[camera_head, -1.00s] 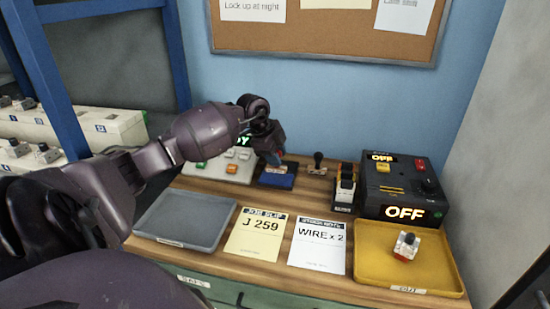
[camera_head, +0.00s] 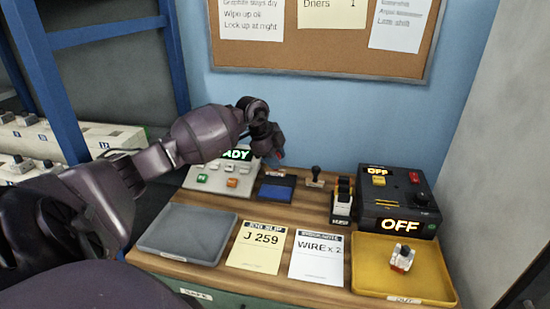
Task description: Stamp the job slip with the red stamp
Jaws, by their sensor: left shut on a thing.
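The job slip (camera_head: 256,247) is a yellow sheet marked J 259, lying flat near the front middle of the bench. My left gripper (camera_head: 278,151) is raised over the back of the bench, above and behind the dark blue pad (camera_head: 276,189). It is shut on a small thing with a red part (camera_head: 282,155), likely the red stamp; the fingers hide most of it. A stamp with a black knob (camera_head: 315,177) stands at the back, right of the blue pad. My right gripper is out of view.
A white note, WIRE x 2 (camera_head: 317,255), lies right of the slip. A grey tray (camera_head: 186,234) is on its left, a yellow tray (camera_head: 370,279) with a small part on the right. A black OFF box (camera_head: 398,204) and a lit-screen panel (camera_head: 217,177) stand behind.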

